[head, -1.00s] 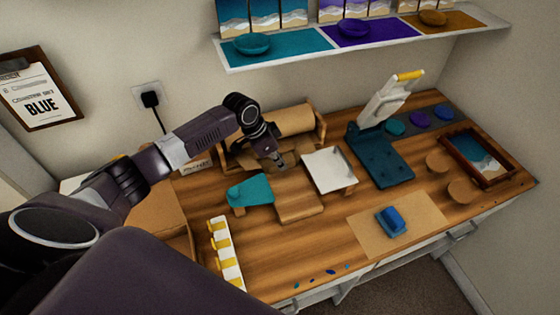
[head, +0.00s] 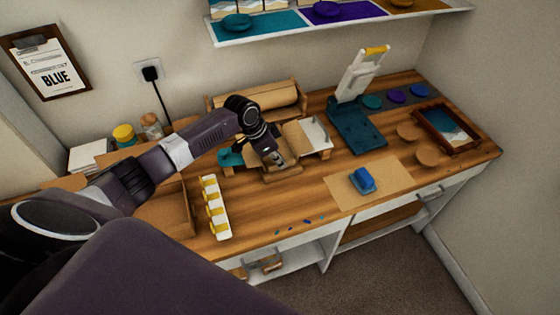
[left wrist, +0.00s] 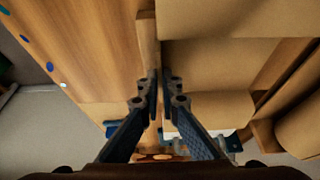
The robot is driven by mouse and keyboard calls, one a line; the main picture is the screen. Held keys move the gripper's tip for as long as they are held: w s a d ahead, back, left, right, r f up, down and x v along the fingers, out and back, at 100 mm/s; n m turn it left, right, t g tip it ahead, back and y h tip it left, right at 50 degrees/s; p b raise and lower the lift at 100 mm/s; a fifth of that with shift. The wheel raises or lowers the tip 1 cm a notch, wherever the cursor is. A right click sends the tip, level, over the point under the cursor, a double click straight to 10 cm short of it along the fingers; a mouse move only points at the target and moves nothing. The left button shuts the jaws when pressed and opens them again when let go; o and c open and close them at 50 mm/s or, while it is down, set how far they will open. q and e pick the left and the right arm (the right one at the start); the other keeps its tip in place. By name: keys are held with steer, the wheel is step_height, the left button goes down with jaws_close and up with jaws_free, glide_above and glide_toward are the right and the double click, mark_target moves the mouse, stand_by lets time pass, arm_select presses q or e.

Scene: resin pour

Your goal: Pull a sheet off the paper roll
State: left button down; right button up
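The brown paper roll (head: 270,97) lies in a wooden holder at the back of the bench, by the wall. Brown paper (head: 297,141) stretches forward from it, over part of a white plate and a teal piece. My left gripper (head: 277,160) is at the paper's front edge, above a wooden block (head: 283,173). In the left wrist view, the gripper's fingers (left wrist: 159,78) are nearly together with the edge of the brown paper (left wrist: 215,65) between them. The exact contact is partly hidden. My right gripper is in neither view.
A teal stand with a white lever (head: 355,128) is right of the paper. A blue block (head: 362,180) lies on a tan mat (head: 395,178). A white rack with yellow pieces (head: 216,220) stands at the front left.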

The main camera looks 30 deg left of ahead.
arm_select(q)
steer(key=c, duration=2.5)
jaws_free()
steer(key=shift+s+d+f, duration=0.1)
steer(key=shift+d, duration=0.1)
steer(key=shift+o, duration=1.7)
steer(key=v, duration=1.2)
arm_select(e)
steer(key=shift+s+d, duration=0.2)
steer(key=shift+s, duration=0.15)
